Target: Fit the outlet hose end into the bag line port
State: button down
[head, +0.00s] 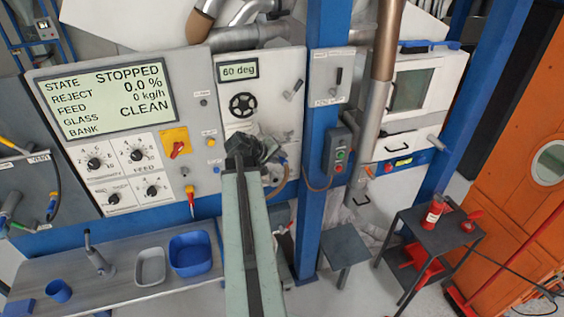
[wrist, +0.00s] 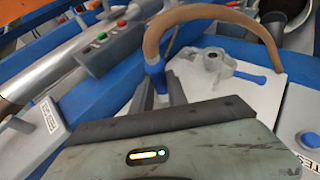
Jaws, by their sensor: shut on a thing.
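My gripper (wrist: 163,92) is shut on the blue end (wrist: 154,72) of the brown outlet hose (wrist: 215,15). The hose arcs up from this end and over to the right in the wrist view. A grey lobed fitting (wrist: 213,66) with a blue lever is on the white panel just right of the held end, apart from it in the picture. I cannot tell whether this fitting is the bag line port. In the head view my gripper (head: 254,150) is in front of the lower white panel, and the hose (head: 283,186) shows below it. The hose end is hidden there.
A blue post (head: 319,205) with a red-and-green button box (head: 338,152) stands right of my gripper. The box also shows in the wrist view (wrist: 110,40). A bench with a blue bin (head: 190,254) is lower left. A small grey table (head: 346,246) is lower right.

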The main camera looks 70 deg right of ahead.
jog(key=shift+w+d, duration=0.65)
jog(key=shift+d, duration=0.2)
jog(key=shift+w+d, duration=0.8)
jog(key=shift+d, duration=0.2)
dwell(1.1)
jog(key=c, duration=1.2)
grip_release()
jog(key=shift+c, duration=0.2)
jog(key=shift+a, duration=0.1)
jog(key=p+v, duration=0.5)
jog(key=v, duration=0.2)
jog(key=shift+a+r, duration=0.25)
jog(key=shift+a, duration=0.05)
jog(key=shift+w, duration=0.15)
